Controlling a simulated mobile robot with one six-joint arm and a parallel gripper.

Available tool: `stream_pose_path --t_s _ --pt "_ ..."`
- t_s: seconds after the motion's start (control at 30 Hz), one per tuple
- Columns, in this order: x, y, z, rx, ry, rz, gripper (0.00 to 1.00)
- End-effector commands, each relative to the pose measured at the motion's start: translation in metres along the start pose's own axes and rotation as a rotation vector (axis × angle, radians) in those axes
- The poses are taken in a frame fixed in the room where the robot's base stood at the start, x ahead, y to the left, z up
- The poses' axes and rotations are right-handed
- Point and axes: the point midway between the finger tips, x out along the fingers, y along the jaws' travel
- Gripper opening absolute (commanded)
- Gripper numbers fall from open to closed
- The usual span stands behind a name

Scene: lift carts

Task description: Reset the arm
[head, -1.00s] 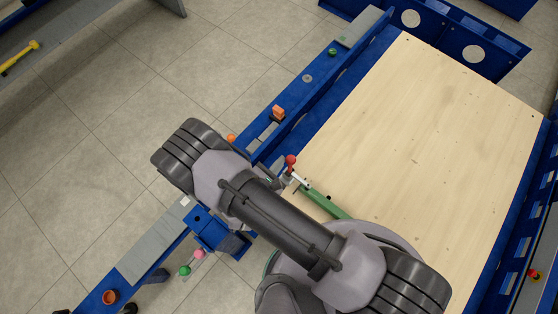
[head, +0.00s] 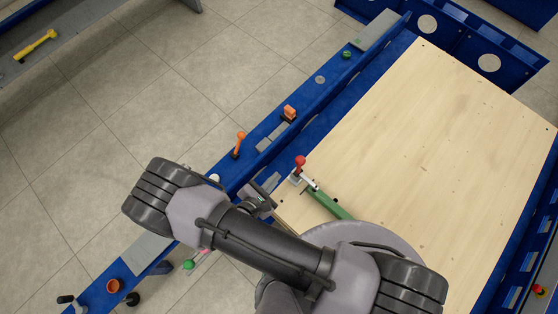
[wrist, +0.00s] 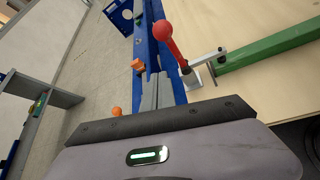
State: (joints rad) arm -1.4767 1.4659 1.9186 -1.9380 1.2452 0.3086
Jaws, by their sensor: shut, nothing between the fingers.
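My arm stretches across the lower middle of the head view, bent at its dark ribbed joints. My gripper (head: 260,197) is partly hidden behind the arm there, just left of the red-knobbed lever. It is shut and empty, above the blue rail (head: 222,172). In the wrist view, the dark edge of my gripper (wrist: 160,120) crosses the lower part. The red-knobbed lever (head: 300,162) stands by the wooden board's left edge, apart from my gripper; it also shows in the wrist view (wrist: 163,31).
A wooden board (head: 430,150) fills the right side. A green bar (head: 328,204) lies beside the lever. An orange lever (head: 239,143) and an orange block (head: 289,112) stand on the rail. A yellow hammer (head: 36,45) lies on a shelf. Open floor is at left.

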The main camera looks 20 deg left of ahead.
Motion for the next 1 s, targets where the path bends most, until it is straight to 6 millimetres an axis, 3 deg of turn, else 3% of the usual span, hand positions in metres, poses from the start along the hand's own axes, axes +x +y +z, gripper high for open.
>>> stream_pose_path --t_s 0.2,0.7,0.77,0.83,0.9,1.0 --pt "-0.018 -0.008 -0.005 0.0 0.001 0.001 0.0" --pt "-0.018 -0.006 -0.001 0.02 -0.003 -0.011 0.0" --pt "-0.019 0.003 0.016 0.084 -0.019 -0.057 0.0" --pt "-0.019 0.018 0.057 0.227 -0.055 -0.164 0.0" --pt "-0.02 0.028 0.113 0.424 -0.099 -0.314 0.0" --pt "-0.026 0.025 0.193 0.721 -0.153 -0.535 0.0"
